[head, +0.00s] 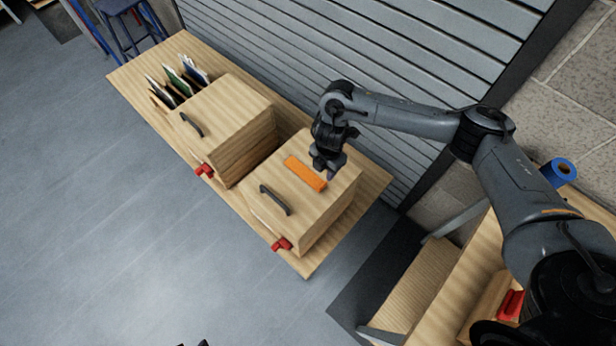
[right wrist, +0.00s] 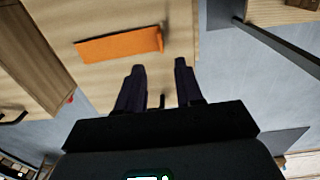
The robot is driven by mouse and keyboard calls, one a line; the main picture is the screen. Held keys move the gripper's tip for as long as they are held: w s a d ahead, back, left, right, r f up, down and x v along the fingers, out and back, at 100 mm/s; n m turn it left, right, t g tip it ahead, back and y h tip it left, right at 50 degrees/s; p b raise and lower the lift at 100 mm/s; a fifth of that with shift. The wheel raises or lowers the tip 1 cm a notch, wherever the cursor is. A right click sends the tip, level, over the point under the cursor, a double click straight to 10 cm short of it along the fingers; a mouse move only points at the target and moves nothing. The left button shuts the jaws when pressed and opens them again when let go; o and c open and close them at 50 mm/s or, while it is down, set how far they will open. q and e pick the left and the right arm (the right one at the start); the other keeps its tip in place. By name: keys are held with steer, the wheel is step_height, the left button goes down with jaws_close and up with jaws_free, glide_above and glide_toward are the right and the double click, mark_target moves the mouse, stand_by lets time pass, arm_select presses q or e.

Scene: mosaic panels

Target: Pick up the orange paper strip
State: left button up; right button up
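The orange paper strip (head: 305,173) lies flat on top of the nearer wooden box (head: 333,195), beside that box's dark handle (head: 275,200). My right gripper (head: 328,172) is over the same box top, close to the strip's right end. In the right wrist view the strip (right wrist: 118,45) lies beyond the fingertips and a little left. The right gripper (right wrist: 160,72) is open there, with nothing between its two dark fingers. My left gripper does not show in either view.
A second wooden box (head: 228,125) stands farther left on the same bench (head: 140,85). Red clamps (head: 204,170) sit along the front edge. Several upright panels (head: 180,78) stand at the far end. A slatted grey wall (head: 330,50) runs close behind the bench.

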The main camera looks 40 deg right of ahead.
mark_target(323, 185)
step_height(323, 185, down, 4)
steer(key=shift+s+a+r+b, duration=0.1)
steer(key=shift+s+b, duration=0.05)
steer(key=shift+b, duration=0.55)
steer(key=shift+f, duration=0.6)
steer(key=shift+w+f+b, duration=0.2)
steer(key=shift+f+b, duration=0.45)
steer(key=shift+f, duration=1.5)
jaws_close()
